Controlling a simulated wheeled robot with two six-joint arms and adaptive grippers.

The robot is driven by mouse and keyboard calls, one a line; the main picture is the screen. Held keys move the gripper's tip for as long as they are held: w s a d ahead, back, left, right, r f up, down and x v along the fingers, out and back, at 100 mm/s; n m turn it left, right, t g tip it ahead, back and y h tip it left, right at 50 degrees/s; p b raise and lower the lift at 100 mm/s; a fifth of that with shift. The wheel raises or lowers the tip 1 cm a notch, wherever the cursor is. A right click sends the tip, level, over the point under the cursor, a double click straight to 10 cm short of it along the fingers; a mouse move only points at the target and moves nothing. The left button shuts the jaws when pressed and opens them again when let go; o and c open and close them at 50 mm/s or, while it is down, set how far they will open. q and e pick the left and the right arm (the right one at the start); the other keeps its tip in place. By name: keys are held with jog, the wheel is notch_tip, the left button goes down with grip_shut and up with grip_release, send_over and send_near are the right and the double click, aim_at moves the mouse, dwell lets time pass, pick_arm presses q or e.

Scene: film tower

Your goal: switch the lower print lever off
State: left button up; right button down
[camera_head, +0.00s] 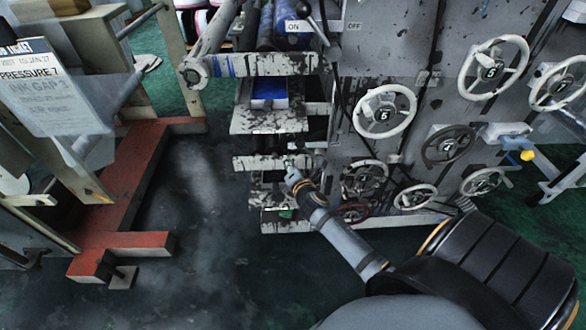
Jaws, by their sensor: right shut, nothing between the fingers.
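A dark lever with a round black knob (304,9) is at the top middle, between an ON label (293,27) and an OFF label (353,26). Its knob end leans toward the ON side. I cannot tell whether it is the lower print lever, as no other labelled lever shows. My right gripper (290,164) is shut and empty, well below the lever, in front of the machine's lower shelves. Whether its tip touches them is unclear. My left gripper is out of view.
Several handwheels, such as the white one (384,111), stick out of the grey machine panel (437,100) right of my gripper. A red-based frame (125,190) with a printed sign (45,88) stands left. Dark floor (210,240) between them is clear.

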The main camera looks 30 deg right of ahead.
aim_at(311, 153)
jog(key=d, duration=0.1)
jog(key=w+d+r, duration=0.1)
jog(key=d+p, duration=0.1)
jog(key=shift+w+d+r, duration=0.25)
jog(key=shift+w+r, duration=0.1)
